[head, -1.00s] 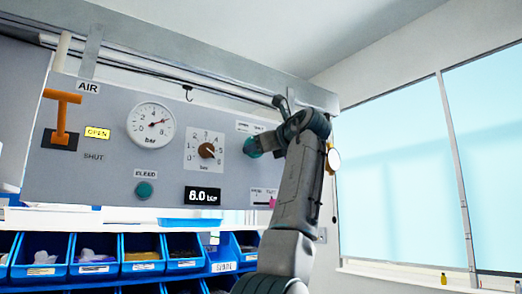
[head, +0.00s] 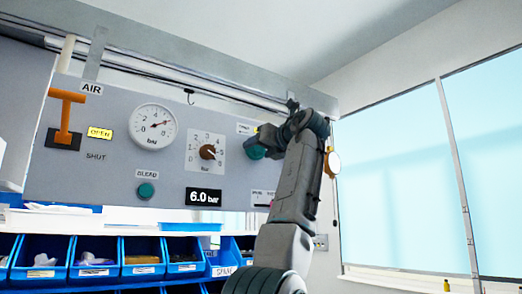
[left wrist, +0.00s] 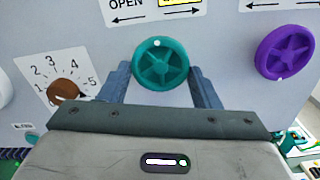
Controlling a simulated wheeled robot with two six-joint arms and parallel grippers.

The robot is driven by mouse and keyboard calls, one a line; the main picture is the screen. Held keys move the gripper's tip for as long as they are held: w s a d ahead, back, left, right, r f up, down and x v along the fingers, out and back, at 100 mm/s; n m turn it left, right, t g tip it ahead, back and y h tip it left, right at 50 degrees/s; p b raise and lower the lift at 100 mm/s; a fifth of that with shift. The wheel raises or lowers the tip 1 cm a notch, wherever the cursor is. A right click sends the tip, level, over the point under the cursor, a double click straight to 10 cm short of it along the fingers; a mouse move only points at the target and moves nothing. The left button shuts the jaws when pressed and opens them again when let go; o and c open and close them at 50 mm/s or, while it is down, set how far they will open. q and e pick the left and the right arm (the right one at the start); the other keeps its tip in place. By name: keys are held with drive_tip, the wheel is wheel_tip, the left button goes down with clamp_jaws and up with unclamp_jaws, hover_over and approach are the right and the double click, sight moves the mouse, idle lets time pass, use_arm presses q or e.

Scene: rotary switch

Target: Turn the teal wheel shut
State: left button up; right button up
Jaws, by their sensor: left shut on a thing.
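The teal wheel (left wrist: 160,63) is a round spoked handwheel on the grey panel, with a white dot at its top in the left wrist view. In the head view its left part (head: 254,150) shows beside my gripper. My left gripper (left wrist: 160,72) is shut on the wheel, one finger on each side of it. Above the wheel, a label (left wrist: 126,8) reads OPEN with an arrow. A yellow label (left wrist: 180,2) beside it is cut off by the picture's edge. My right gripper is in neither view.
A purple wheel (left wrist: 284,52) is to the right and a brown pointer knob (left wrist: 63,90) to the left. The panel also holds a gauge (head: 153,126), an orange lever (head: 66,115), a BLEED knob (head: 146,190) and a 6.0 bar display (head: 203,196). Blue bins (head: 93,262) stand below.

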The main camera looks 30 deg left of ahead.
use_arm(q)
drive_tip(key=shift+w+f, duration=0.1)
drive_tip(key=shift+f, duration=0.1)
drive_tip(key=o, duration=1)
drive_tip(key=shift+r, duration=0.1)
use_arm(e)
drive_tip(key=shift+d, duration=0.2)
use_arm(q)
drive_tip(key=b+v, duration=0.3)
drive_tip(key=v, duration=0.7)
drive_tip(key=shift+s+d, duration=0.2)
drive_tip(key=shift+d, duration=0.15)
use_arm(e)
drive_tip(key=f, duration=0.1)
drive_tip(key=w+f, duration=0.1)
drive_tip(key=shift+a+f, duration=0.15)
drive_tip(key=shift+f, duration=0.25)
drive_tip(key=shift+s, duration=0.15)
